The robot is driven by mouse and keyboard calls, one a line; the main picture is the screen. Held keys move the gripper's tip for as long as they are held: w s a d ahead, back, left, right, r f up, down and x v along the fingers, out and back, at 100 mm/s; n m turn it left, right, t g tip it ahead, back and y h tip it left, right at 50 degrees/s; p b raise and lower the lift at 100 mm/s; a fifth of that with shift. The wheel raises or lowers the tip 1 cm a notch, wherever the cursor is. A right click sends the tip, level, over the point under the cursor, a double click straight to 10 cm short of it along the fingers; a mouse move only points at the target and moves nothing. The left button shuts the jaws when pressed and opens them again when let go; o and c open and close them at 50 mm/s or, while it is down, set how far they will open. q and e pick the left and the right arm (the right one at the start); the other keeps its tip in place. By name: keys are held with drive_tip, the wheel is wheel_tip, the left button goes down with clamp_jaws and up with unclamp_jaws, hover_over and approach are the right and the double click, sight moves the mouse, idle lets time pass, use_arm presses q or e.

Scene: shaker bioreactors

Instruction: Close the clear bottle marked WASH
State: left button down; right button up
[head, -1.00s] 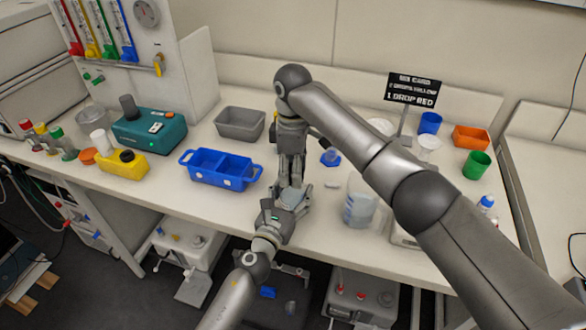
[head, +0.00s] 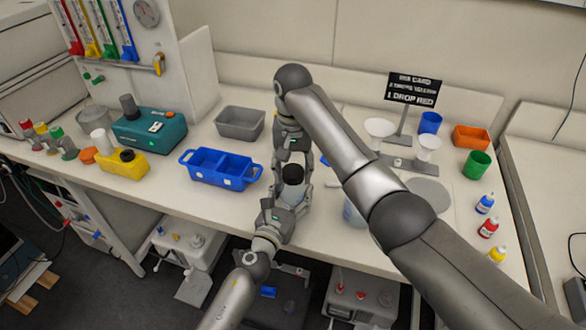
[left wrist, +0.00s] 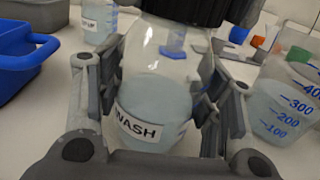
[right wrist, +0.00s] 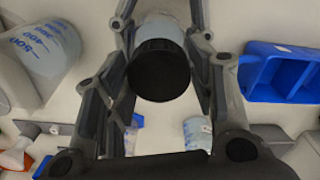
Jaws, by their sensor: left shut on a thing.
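The clear bottle marked WASH (left wrist: 150,105) holds pale liquid and stands upright between the fingers of my left gripper (left wrist: 160,100), which is shut on it; the bottle also shows in the head view (head: 292,190). A black cap (right wrist: 160,70) sits at the bottle's mouth, also visible in the head view (head: 293,172) and at the top of the left wrist view (left wrist: 185,8). I cannot tell whether it is screwed tight. My right gripper (right wrist: 162,35) points down over the bottle, its fingers on both sides of the cap and apart.
A graduated beaker (left wrist: 285,105) stands close right of the bottle. A blue divided tray (head: 220,180) is to the left, a grey bin (head: 240,122) behind it. Another labelled bottle (left wrist: 98,22) stands behind. Small dropper bottles (head: 487,228) stand at the right front.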

drive_tip(key=shift+o, duration=1.4)
wheel_tip(320, 180, up, 12)
use_arm(q)
drive_tip(key=shift+c, duration=1.6)
unclamp_jaws()
